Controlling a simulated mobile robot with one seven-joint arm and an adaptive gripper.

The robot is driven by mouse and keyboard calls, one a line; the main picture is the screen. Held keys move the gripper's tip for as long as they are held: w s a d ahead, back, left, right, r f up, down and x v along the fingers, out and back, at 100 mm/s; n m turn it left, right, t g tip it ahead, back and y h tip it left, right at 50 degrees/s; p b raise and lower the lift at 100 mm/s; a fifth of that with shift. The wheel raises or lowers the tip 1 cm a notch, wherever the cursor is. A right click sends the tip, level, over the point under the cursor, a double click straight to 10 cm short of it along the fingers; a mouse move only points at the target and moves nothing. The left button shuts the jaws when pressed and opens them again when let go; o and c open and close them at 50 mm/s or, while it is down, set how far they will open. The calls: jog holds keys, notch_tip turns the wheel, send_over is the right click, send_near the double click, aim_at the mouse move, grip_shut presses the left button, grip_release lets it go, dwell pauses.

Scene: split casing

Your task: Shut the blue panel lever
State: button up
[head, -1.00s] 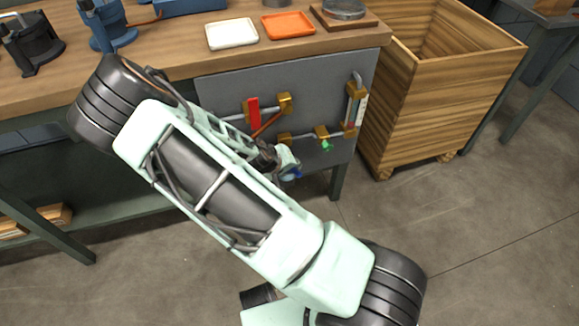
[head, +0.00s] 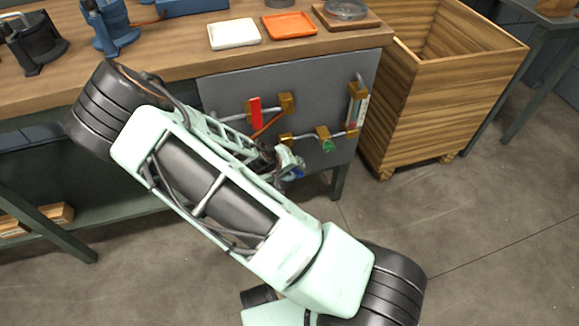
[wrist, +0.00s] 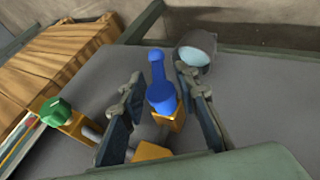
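The blue panel lever (wrist: 160,88) shows in the wrist view as a blue handle with a rounded hub, on a brass-coloured block (wrist: 176,121) on the grey panel (wrist: 250,90). My gripper (wrist: 157,79) is open, with one dark finger on each side of the lever. Gaps show between the lever and both fingers, so it does not look gripped. In the head view my gripper (head: 283,162) is at the lower part of the panel (head: 225,90), and my arm covers much of that area. Only a small blue patch shows by the gripper there.
A red lever (head: 255,112), a green valve handle (head: 328,146) and pipes on brass blocks are on the panel close by. A wooden crate (head: 440,105) stands right of the bench (head: 170,62). White (head: 233,34) and orange (head: 289,25) trays lie on top.

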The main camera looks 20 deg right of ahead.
jog(key=v, duration=1.2)
jog(key=shift+d, duration=0.1)
